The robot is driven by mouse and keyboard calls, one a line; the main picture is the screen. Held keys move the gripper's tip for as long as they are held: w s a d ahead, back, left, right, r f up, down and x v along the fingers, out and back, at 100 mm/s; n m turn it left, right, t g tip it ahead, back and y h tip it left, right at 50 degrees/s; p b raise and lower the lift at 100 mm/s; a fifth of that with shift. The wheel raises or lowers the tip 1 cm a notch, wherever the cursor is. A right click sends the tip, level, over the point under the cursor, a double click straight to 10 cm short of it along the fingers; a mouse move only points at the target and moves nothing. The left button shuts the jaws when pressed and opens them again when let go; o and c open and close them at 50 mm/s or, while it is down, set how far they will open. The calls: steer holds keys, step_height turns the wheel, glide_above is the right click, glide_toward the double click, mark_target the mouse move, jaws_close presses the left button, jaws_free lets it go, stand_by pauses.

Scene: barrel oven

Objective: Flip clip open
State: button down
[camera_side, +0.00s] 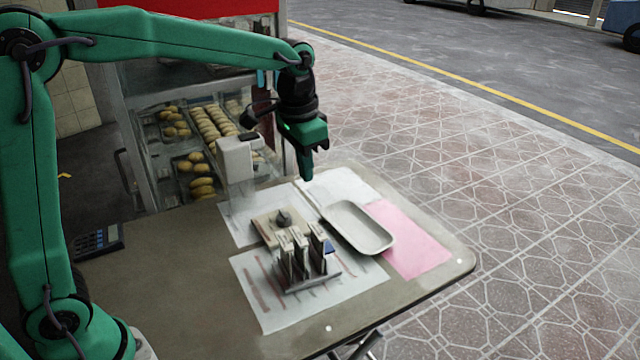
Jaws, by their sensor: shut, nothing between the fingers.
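No part can be picked out for certain as the clip. A light wooden block with a dark grey knob-like piece (284,217) on top lies near the middle of the table. Just in front of it, a dark rack (308,280) holds several upright pale and dark pieces, one with a blue face; details are too small to tell. My gripper (306,178) points down with its fingers shut and empty. It hangs in the air over the table's far side, behind the block and tray, touching nothing that I can see.
A shallow metal tray (358,228) lies right of the block, beside a pink sheet (412,242). White papers (345,297) lie under and around the rack. A pale box-like item (238,160) stands left of my gripper. A calculator (96,241) lies far left. The table's front left (180,290) is bare.

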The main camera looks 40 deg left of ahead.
steer(key=g, duration=0.1)
glide_above(330, 244)
step_height(330, 244, down, 4)
steer(key=shift+m, duration=0.4)
steer(key=shift+f, duration=0.1)
step_height(330, 244, down, 14)
steer(key=shift+r, duration=0.15)
stand_by(0.6)
steer(key=shift+w+d+f+g, duration=0.25)
steer(key=shift+w+g, duration=0.2)
steer(key=shift+g, duration=0.35)
stand_by(0.6)
steer(key=shift+w+f+g+y, duration=0.2)
steer(key=shift+w+g+y, duration=0.1)
steer(key=shift+g, duration=0.2)
steer(key=shift+w+d+f, duration=0.2)
steer(key=shift+w+f, duration=0.1)
steer(key=shift+w, duration=0.1)
steer(key=shift+s+r, duration=0.1)
steer(key=shift+s, duration=0.05)
